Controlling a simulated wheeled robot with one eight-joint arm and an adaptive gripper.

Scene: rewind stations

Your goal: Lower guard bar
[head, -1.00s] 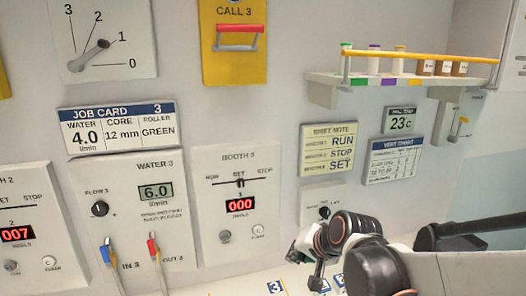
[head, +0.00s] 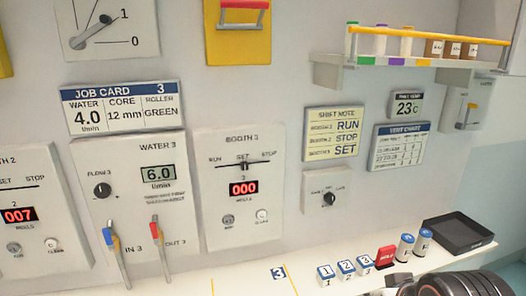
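The guard bar (head: 430,35) is a yellow rail running along the front of the wall shelf (head: 400,66) at the upper right of the head view. It stands above the shelf board, across the upper parts of the bottles. Only part of my arm shows, at the lower right corner, well below the bar. My gripper is not in view.
Several capped bottles (head: 380,43) and brown jars stand on the shelf. Below are numbered blocks (head: 346,269), a red block (head: 387,258) and a black tray (head: 458,234) on the ledge. Booth and water panels (head: 240,190) fill the left wall.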

